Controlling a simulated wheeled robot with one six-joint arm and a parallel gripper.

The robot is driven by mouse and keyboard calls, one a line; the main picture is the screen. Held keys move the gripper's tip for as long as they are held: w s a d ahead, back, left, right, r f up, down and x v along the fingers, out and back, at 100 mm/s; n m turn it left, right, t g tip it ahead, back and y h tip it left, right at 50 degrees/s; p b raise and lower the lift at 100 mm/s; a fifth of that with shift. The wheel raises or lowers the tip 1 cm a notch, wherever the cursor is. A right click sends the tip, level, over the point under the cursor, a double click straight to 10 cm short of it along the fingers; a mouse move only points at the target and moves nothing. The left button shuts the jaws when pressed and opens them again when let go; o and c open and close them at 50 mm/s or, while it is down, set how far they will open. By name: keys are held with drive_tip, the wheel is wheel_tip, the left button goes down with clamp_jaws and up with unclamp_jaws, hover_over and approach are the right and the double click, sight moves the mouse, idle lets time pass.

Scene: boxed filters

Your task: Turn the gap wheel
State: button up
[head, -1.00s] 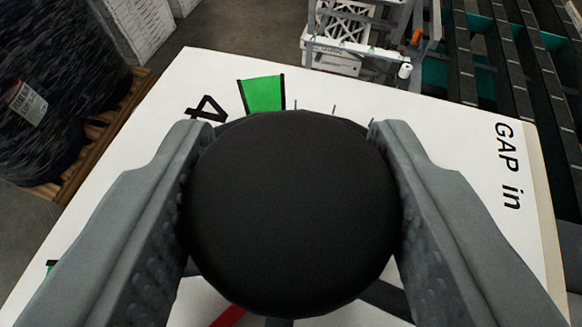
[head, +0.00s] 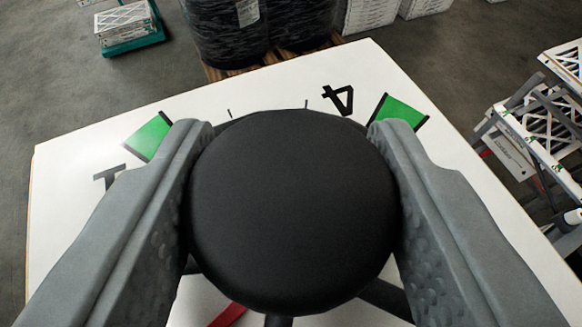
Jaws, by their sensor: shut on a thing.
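The gap wheel shows as a round black knob (head: 291,210) in the middle of the head view, with dark spokes (head: 385,298) and a red pointer (head: 227,315) partly visible below it. My gripper (head: 292,200) is shut on the knob, one grey finger on each side. Behind it is the white dial panel (head: 70,220) with a black "4" (head: 340,98), a green mark (head: 398,111) at right and another green mark (head: 149,136) at left. A second numeral (head: 108,176) at left is partly hidden by my finger. The knob hides the dial's centre.
Dark wrapped pallet loads (head: 265,30) stand behind the panel. A white rack-like frame (head: 530,130) is at right, and a stack on a teal base (head: 128,28) is at upper left. Grey floor (head: 70,90) is open at left.

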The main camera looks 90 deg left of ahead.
drive_tip(key=shift+w+n+g, duration=0.1)
drive_tip(key=shift+n+g, duration=0.4)
drive_tip(key=o, duration=1.4)
drive_tip(key=shift+c, duration=0.2)
drive_tip(key=shift+v, duration=3.7)
drive_tip(key=shift+w, duration=0.1)
